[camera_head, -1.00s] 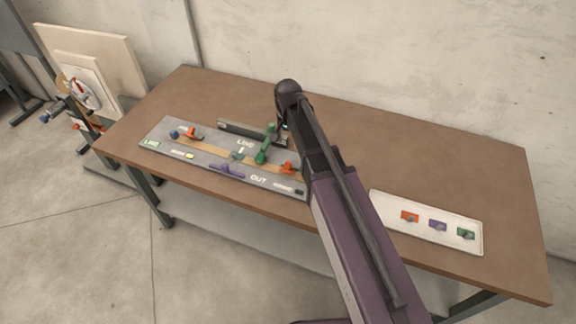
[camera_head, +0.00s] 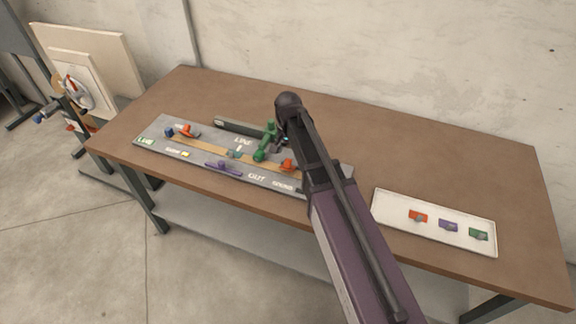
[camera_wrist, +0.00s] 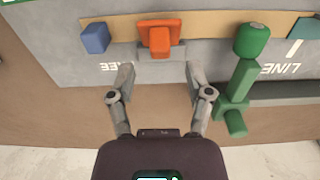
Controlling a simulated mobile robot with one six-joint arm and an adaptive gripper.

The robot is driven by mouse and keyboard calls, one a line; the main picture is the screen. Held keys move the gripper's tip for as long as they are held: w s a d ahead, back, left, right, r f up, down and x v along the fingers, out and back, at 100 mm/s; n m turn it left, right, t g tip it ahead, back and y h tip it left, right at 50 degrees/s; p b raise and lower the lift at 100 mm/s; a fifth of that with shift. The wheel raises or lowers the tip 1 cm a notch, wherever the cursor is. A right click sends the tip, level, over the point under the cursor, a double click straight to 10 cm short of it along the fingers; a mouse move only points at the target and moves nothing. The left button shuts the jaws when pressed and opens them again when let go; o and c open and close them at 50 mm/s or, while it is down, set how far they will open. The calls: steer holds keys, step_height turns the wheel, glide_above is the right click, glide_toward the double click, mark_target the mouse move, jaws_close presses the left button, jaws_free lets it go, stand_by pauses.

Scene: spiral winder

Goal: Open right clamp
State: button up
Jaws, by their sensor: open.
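The right clamp (camera_head: 288,165) is an orange block with a raised lever at the right part of the grey board (camera_head: 205,157), on a tan strip. In the wrist view the orange clamp (camera_wrist: 160,38) sits on a grey base, straight ahead of my gripper (camera_wrist: 160,78). The two grey fingers are apart and empty, short of the clamp, one toward each side of it. A similar orange left clamp (camera_head: 187,131) is at the board's far left end.
A green lever (camera_wrist: 243,75) stands close to the right finger in the wrist view; a blue block (camera_wrist: 95,38) is left of the clamp. A purple handle (camera_head: 223,168) lies on the board's front. A white tray (camera_head: 435,207) with coloured pieces is to the right. The back table is clear.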

mark_target(288, 159)
steer(key=shift+f+b, duration=2.2)
steer(key=shift+f, duration=0.25)
jaws_close()
